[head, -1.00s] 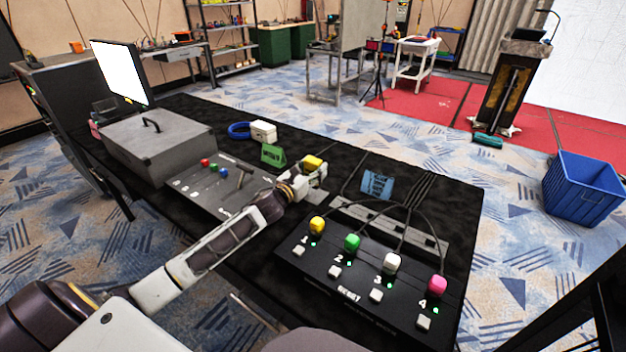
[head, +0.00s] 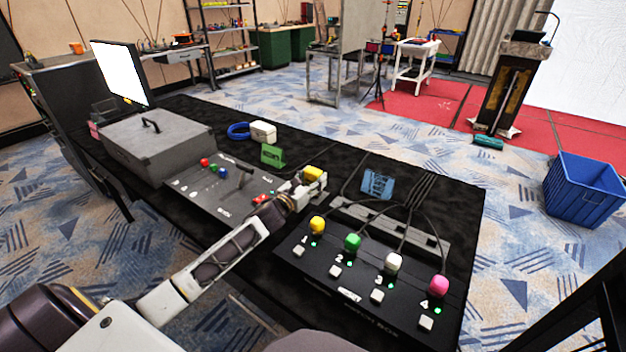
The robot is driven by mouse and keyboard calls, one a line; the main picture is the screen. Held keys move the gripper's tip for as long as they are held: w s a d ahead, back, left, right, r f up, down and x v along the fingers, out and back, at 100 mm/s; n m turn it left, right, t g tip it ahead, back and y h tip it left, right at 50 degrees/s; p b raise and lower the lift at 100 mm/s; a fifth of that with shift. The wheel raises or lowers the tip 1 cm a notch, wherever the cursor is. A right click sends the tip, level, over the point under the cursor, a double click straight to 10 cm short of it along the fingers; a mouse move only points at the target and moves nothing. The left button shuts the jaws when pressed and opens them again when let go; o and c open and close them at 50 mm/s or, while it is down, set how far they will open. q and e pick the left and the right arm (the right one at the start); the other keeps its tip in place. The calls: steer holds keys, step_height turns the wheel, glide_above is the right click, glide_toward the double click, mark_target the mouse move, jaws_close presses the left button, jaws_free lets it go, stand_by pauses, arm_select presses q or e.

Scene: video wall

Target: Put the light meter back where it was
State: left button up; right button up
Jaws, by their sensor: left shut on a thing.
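My left gripper (head: 306,186) is shut on a small yellow thing, which I take to be the light meter (head: 314,173). It holds it over the black table, between the grey control panel and the black button box. The fingers hide the meter's lower part, and I cannot tell whether it touches the table. A blue stand (head: 377,185) is to the right of the gripper, apart from it. A green stand (head: 272,155) is behind and to the left. My right gripper is not in view.
The black button box (head: 335,285) with coloured knobs and cables stands at front right. The grey panel (head: 208,188) with a lever lies left, by a grey case (head: 158,145). A white box (head: 263,131) and blue ring (head: 238,131) lie behind. The table's back right is mostly clear.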

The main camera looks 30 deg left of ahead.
arm_select(q)
steer(key=o, duration=0.9)
steer(key=shift+c, duration=0.2)
steer(key=o, duration=0.4)
steer(key=shift+c, duration=0.2)
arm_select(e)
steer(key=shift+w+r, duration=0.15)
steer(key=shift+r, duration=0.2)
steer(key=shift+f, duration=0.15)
